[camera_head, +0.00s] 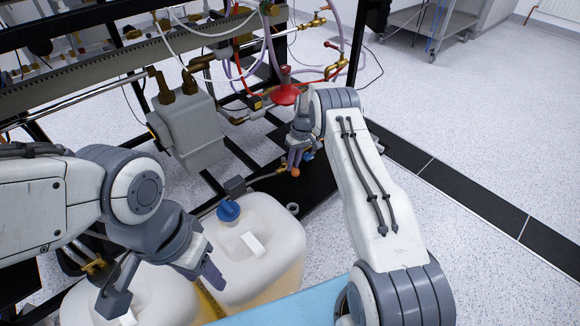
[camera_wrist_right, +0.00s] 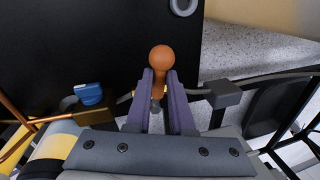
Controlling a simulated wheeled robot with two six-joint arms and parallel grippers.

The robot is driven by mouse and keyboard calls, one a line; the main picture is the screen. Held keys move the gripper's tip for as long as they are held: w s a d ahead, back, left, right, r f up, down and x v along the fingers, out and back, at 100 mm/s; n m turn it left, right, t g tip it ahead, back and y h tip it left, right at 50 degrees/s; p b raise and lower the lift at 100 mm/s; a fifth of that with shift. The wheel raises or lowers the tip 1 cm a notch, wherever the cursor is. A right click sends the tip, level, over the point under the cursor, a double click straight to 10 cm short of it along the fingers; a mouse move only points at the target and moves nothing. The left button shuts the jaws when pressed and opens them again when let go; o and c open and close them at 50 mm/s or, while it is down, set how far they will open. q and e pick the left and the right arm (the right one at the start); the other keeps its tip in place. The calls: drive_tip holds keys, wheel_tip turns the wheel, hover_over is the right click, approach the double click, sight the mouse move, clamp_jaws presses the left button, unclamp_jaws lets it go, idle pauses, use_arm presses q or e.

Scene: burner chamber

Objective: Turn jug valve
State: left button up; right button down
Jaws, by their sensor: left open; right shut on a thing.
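The valve has an orange-brown round-ended handle (camera_wrist_right: 161,60) on a thin pipe. In the right wrist view my right gripper (camera_wrist_right: 160,85) is shut on this handle, the purple fingers on either side of its stem and the round end standing out beyond them. In the head view the handle (camera_head: 295,172) shows just below my right gripper (camera_head: 298,158). A white translucent jug (camera_head: 270,255) with a blue cap (camera_head: 228,210) stands nearer, and a second jug (camera_head: 150,290) is to its left. My left gripper (camera_head: 163,288) is open and empty above the jugs.
A blue valve handle (camera_wrist_right: 88,93) is left of my right fingers. A grey block (camera_wrist_right: 224,94) sits on the pipe to their right. A grey canister (camera_head: 187,130), a red funnel (camera_head: 285,92) and tubes hang on the black frame. Speckled floor (camera_head: 480,130) is clear at right.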

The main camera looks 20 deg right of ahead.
drive_tip(key=shift+w+d+n+b, duration=0.2)
drive_tip(key=shift+d+n+b, duration=0.4)
drive_tip(key=shift+n, duration=0.5)
drive_tip(key=c, duration=0.8)
unclamp_jaws()
drive_tip(key=r+p, duration=0.1)
drive_tip(key=r, duration=0.2)
drive_tip(key=d+r+p, duration=0.1)
drive_tip(key=r+p, duration=0.1)
drive_tip(key=r, duration=0.2)
drive_tip(key=w+d+r+p, duration=0.1)
drive_tip(key=r, duration=0.2)
drive_tip(key=shift+r+p, duration=0.15)
drive_tip(key=shift+p, duration=0.15)
drive_tip(key=shift+a+r, duration=0.1)
